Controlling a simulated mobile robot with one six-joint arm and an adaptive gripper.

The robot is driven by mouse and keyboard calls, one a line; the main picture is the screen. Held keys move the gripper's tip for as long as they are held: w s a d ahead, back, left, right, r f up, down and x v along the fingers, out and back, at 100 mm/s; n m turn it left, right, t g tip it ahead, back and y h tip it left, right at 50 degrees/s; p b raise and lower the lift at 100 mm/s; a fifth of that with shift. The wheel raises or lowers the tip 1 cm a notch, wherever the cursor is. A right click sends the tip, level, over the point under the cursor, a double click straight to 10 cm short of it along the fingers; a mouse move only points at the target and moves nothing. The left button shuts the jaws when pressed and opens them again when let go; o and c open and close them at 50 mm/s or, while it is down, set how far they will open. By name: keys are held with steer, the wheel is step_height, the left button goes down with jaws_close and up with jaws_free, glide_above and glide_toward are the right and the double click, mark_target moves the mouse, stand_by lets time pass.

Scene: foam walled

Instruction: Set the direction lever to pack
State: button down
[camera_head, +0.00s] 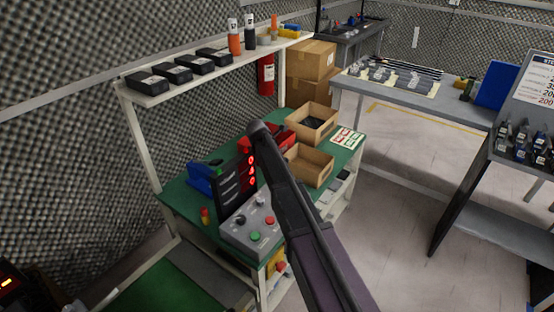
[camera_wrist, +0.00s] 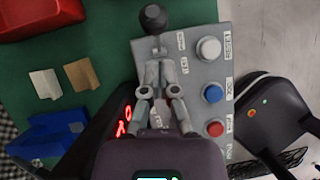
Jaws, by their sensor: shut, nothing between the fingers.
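A grey control box (camera_head: 238,238) stands on the green bench mat. In the wrist view its panel (camera_wrist: 200,70) fills the middle and right. A lever with a black ball knob (camera_wrist: 152,18) shows at the panel's top left edge, its short stem running down toward my fingertips. My gripper (camera_wrist: 159,65) is shut and empty over the panel, just below the knob in the picture. I cannot tell whether the fingertips touch the stem. Small labels sit beside the lever, too small to read surely; my fingers hide part of the panel. The head view does not show the fingers clearly.
White (camera_wrist: 208,48), blue (camera_wrist: 211,93) and red (camera_wrist: 214,129) buttons line the panel right of my fingers. A black display with red lights (camera_head: 251,160) stands beside the box. Blue (camera_wrist: 50,135) and red (camera_wrist: 38,15) objects lie left. Cardboard bins (camera_head: 310,178) stand behind.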

steer(key=p+v, duration=1.1)
steer(key=v, duration=0.2)
steer(key=shift+a, duration=0.15)
stand_by(0.3)
steer(key=shift+f, duration=0.1)
stand_by(0.4)
steer(key=s+d+m+g+y, duration=0.1)
steer(key=s+d+m, duration=0.5)
steer(key=s+m, duration=0.3)
steer(key=s+d+f+m+g+y, duration=0.1)
steer(key=s+d+m+y, duration=0.1)
steer(key=s+d+m, duration=0.4)
steer(key=s+d+f+m+g+y, duration=0.1)
steer(key=s+d+m, duration=0.5)
steer(key=s+m, duration=0.5)
steer(key=s, duration=0.3)
steer(key=shift+d+m+g, duration=0.3)
steer(key=shift+d+m, duration=0.1)
steer(key=shift+w, duration=0.1)
stand_by(0.6)
